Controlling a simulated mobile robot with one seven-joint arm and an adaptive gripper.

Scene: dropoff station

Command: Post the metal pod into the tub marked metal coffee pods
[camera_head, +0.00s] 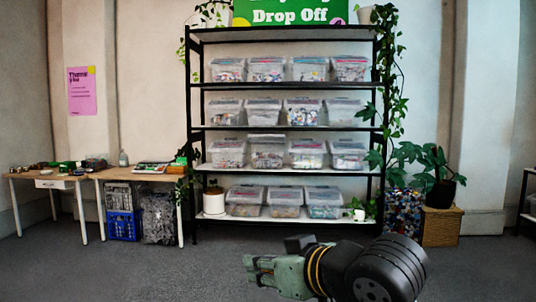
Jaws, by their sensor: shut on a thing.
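My gripper (252,270) is low in the head view, pointing left, in front of the shelf and well apart from it. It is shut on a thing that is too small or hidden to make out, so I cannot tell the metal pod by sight. Several clear lidded tubs stand on the rack's shelves, such as one on the top row (267,70), one on the second row (303,112), one on the third row (268,152) and one on the bottom row (284,200). Their labels are too small to read, so I cannot tell which is marked metal coffee pods.
The black-framed rack (188,130) has white shelves and a green Drop Off sign (290,12) on top. Two wooden tables (140,175) stand at the left, with a blue crate (122,226) beneath. Plants and a wicker basket (441,228) stand at the right. Grey floor is open in front.

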